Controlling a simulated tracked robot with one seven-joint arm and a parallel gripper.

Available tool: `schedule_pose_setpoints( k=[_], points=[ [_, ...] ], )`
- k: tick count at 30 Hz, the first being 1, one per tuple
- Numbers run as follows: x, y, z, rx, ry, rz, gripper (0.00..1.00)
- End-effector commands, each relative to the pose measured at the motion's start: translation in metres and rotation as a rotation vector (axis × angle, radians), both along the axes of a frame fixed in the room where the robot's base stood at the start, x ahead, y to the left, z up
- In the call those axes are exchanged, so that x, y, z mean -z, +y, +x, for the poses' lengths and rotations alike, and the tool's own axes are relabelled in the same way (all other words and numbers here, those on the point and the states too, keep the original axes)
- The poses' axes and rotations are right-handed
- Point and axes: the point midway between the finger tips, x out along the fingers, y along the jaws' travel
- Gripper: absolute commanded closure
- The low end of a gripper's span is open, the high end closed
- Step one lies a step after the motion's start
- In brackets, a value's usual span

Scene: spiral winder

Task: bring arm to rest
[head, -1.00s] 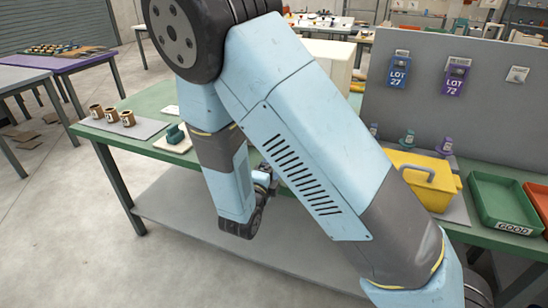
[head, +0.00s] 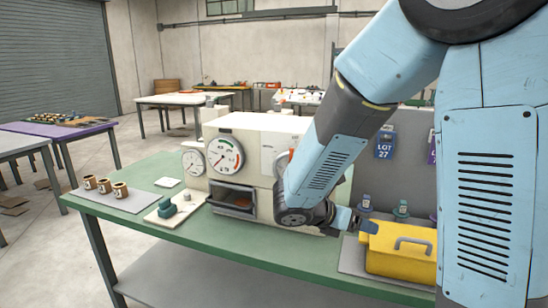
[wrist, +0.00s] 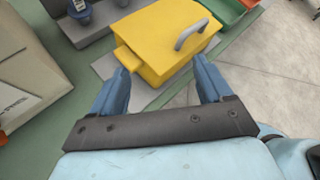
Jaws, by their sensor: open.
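My gripper (wrist: 158,90) is open in the wrist view, with its two blue fingers spread apart and nothing between them. Beyond the fingertips is a yellow box (wrist: 150,45) with a grey handle, standing on a grey mat. In the head view my arm crosses the right half. My gripper (head: 352,222) is partly hidden there, just left of the yellow box (head: 385,258). I cannot tell from these views whether the fingers touch the box.
A cream machine with dials (head: 250,135) stands on the green table (head: 250,240), close to my wrist. Several brown cups (head: 105,187) sit at the left. A grey panel with a blue LOT 27 tag (head: 384,143) rises behind the box.

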Motion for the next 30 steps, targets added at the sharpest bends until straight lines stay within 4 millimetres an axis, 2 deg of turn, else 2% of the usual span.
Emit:
schedule_pose_setpoints(
  k=[1,6,12,20,30],
  points=[
    [-0.007,-0.01,-0.008,0.073,-0.047,0.066,0.21],
    [-0.021,-0.033,-0.036,0.33,-0.209,0.286,0.21],
    [-0.039,-0.047,-0.068,0.638,-0.406,0.53,0.21],
    [-0.064,-0.053,-0.104,1.039,-0.669,0.832,0.21],
    [-0.107,-0.043,-0.141,1.549,-0.996,1.219,0.21]
  ],
)
